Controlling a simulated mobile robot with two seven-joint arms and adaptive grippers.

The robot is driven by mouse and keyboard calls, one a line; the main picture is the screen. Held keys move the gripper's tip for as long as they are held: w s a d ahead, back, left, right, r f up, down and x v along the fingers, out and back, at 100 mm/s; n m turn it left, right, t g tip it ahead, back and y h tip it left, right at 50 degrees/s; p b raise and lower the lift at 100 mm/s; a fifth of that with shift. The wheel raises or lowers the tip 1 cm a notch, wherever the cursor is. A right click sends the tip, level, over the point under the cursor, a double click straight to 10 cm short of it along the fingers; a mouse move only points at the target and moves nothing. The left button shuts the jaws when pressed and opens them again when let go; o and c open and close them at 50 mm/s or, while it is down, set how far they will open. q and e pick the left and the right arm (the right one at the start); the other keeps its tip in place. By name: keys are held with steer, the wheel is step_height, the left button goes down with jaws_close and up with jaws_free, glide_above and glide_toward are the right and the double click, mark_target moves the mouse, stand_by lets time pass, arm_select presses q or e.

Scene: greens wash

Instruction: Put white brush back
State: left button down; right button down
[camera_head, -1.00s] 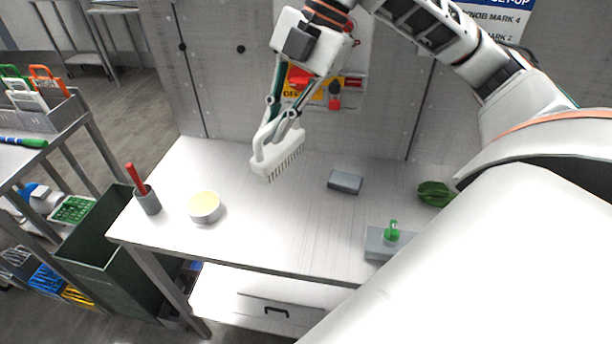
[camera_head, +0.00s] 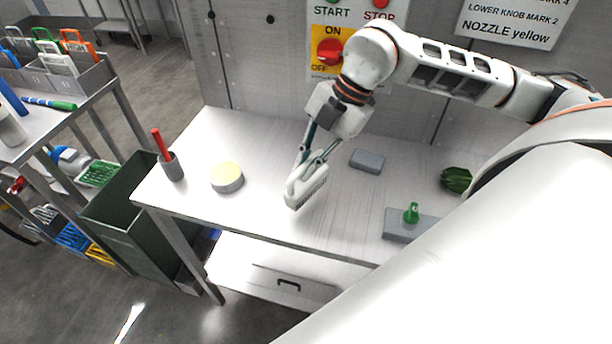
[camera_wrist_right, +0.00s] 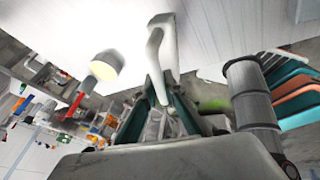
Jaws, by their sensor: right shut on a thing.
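The white brush (camera_head: 308,187) is held by my right gripper (camera_head: 311,163) above the table, left of its middle in the head view. Its bristles point down and to the right. In the right wrist view, the white brush (camera_wrist_right: 161,50) stands between the two green-edged fingers of my right gripper (camera_wrist_right: 160,95), which are shut on its handle. The brush appears clear of the table top. My left gripper is not in view. At the far left, a grey rack (camera_head: 92,78) on a side cart holds white, green and orange handled tools.
On the table (camera_head: 270,135) are a grey cup (camera_head: 173,168) with a red-handled tool, a round pale-yellow-topped tub (camera_head: 227,178), a grey block (camera_head: 367,161), a green leafy item (camera_head: 456,179) and a grey base with a green knob (camera_head: 411,214). A dark green bin (camera_head: 125,225) stands at left.

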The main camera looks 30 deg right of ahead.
steer(key=shift+f, duration=1.85)
steer(key=shift+f, duration=0.2)
steer(key=c, duration=2.1)
jaws_free()
steer(key=shift+c, duration=0.2)
steer(key=shift+r, duration=0.1)
